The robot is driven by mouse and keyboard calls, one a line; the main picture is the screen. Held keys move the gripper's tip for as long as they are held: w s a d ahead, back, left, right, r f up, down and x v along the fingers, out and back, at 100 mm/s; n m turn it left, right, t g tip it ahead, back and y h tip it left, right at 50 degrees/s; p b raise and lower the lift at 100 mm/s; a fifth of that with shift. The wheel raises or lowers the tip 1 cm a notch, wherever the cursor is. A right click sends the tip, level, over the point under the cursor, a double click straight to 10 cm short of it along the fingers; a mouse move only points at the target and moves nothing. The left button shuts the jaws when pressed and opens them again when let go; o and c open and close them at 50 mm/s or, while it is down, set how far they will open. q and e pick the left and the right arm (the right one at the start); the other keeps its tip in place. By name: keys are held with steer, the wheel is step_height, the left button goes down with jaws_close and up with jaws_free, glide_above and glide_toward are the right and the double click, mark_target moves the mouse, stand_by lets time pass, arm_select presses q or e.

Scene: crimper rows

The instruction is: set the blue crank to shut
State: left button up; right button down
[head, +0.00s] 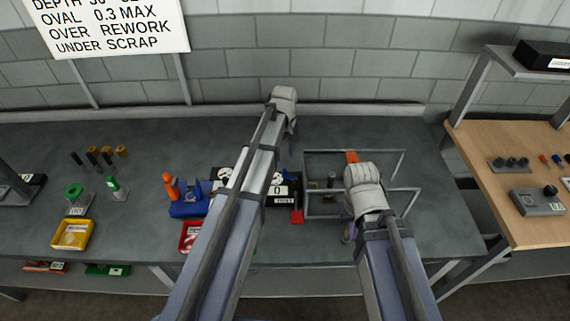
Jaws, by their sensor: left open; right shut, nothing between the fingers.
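I cannot clearly make out the blue crank. A dark device (222,174) with white dial faces and labels stands mid-bench, largely hidden behind my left forearm. A white plate marked 0 (278,190) and a red block (297,217) show at its right side. My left gripper (291,147) points down beyond the device, near the back of the bench; it is open, small in view, and holds nothing that I can see. My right gripper (347,236) points down at the front of the metal frame, shut and empty, partly hidden by its own wrist.
A blue holder (187,208) with orange-handled tools and a red tray (188,236) stand left of the device. A low metal frame (325,152) lies right, with an orange piece (352,157). A yellow tray (73,234) sits far left.

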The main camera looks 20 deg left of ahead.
mark_target(290, 176)
arm_select(q)
steer(key=shift+w+f+b, duration=0.1)
steer(key=shift+f+b, duration=0.35)
steer(key=shift+f, duration=0.15)
step_height(290, 176, down, 7)
steer(key=b, duration=0.6)
steer(key=shift+r+b, duration=0.1)
steer(key=shift+b, duration=0.3)
steer(key=shift+c, duration=0.4)
jaws_close()
